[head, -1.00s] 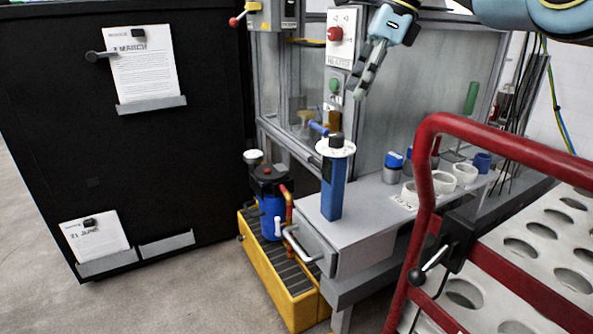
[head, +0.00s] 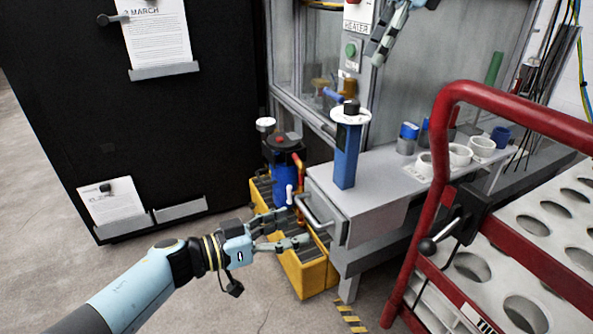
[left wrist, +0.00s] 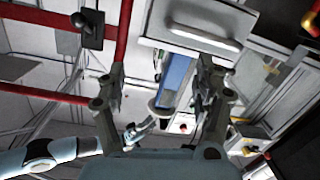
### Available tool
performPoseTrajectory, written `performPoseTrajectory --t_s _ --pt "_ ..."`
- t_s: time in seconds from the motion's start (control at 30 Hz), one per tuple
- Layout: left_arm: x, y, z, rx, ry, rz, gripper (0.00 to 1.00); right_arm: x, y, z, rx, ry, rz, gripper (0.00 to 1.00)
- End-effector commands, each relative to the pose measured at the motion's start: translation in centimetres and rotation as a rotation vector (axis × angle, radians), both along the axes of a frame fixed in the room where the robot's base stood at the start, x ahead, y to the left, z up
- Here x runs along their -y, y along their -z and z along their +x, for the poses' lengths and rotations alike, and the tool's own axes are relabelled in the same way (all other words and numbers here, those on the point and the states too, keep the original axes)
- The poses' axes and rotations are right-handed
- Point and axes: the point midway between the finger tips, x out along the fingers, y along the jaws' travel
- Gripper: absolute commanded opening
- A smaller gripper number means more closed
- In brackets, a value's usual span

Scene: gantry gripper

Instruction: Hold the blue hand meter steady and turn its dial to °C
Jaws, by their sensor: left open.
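The blue hand meter (head: 346,160) stands upright on the grey bench, with a white dial disc (head: 351,115) and a black knob on top. The dial marks are too small to read. My left gripper (head: 290,229) is open and empty, low and to the left of the meter, in front of the drawer handle. In the left wrist view the meter (left wrist: 176,72) shows beyond the gap between the open fingers (left wrist: 160,78), apart from them. My right gripper (head: 381,52) hangs above and right of the meter, apart from it; its opening is unclear.
A drawer handle (head: 314,211) juts from the bench front near my left gripper. A red rail (head: 437,150) and a perforated rack stand at the right. Blue-capped containers (head: 407,138) and white cups (head: 460,155) sit right of the meter. A yellow crate (head: 308,277) is below.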

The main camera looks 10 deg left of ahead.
Motion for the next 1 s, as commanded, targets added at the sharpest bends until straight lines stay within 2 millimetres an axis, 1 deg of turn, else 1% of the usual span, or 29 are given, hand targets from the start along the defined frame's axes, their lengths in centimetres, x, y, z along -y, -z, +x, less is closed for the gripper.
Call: performPoseTrajectory --t_s 0.03,0.1,0.2,0.3,0.33,0.43,0.57,0.9,1.0 --pt "0.5 -2.5 2.0 0.057 0.033 0.019 0.69 0.0 0.0 0.0 0.000 0.000 0.000 0.38" --pt "0.9 -5.3 4.1 0.123 0.061 0.049 0.69 0.0 0.0 0.0 0.000 0.000 0.000 0.38" --pt "1.1 -8.3 6.5 0.185 0.062 0.061 0.69 0.0 0.0 0.0 0.000 0.000 0.000 0.38" --pt "1.2 -10.5 8.0 0.223 0.060 0.060 0.69 0.0 0.0 0.0 0.000 0.000 0.000 0.38" --pt "1.2 -10.9 8.3 0.230 0.059 0.060 0.69 0.0 0.0 0.0 0.000 0.000 0.000 0.38" --pt "1.4 -11.7 9.1 0.244 0.058 0.060 0.69 0.0 0.0 0.0 0.000 0.000 0.000 0.38" --pt "2.4 -11.9 9.9 0.247 0.056 0.057 0.69 0.0 0.0 0.0 0.000 0.000 0.000 0.38" --pt "7.9 -12.0 13.7 0.246 0.057 0.057 0.69 0.0 0.0 0.0 0.000 0.000 0.000 0.38" --pt "8.7 -11.9 14.4 0.245 0.057 0.058 0.69 0.0 0.0 0.0 0.000 0.000 0.000 0.38"
